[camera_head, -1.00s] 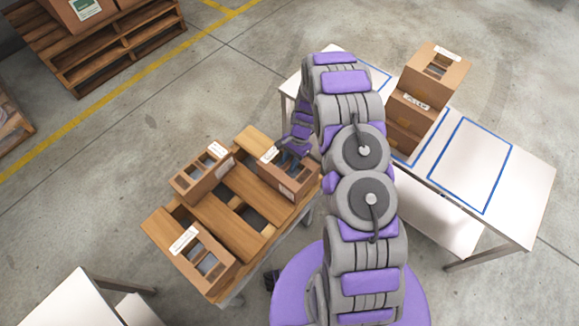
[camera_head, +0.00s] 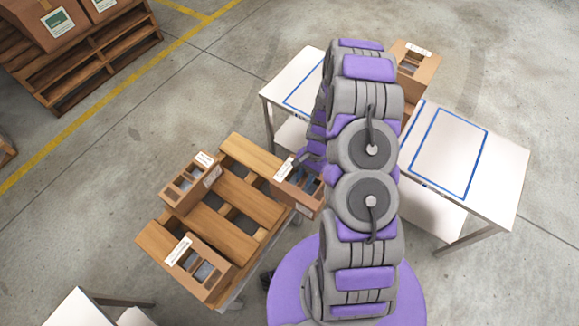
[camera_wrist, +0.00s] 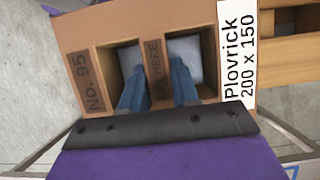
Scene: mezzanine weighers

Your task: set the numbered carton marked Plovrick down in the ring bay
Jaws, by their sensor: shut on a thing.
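My gripper (camera_wrist: 157,88) is shut on a brown carton (camera_wrist: 82,48) by the bar between its two openings. The carton's white label reads "Plovrick 200 x 150", and its brown panel reads "No. 95". In the head view this carton (camera_head: 311,204) hangs at the right edge of the slatted wooden stand; my arm hides part of it and most of my gripper (camera_head: 312,163). A white table (camera_head: 507,172) carries blue outlined bays. The right bay (camera_head: 448,153) is empty; the left bay (camera_head: 299,101) is partly hidden. I cannot read which one is the ring bay.
Two other cartons, one at the back (camera_head: 187,182) and one at the front (camera_head: 192,265), sit on the wooden stand (camera_head: 245,153). Pallets with boxes (camera_head: 55,32) are far left.

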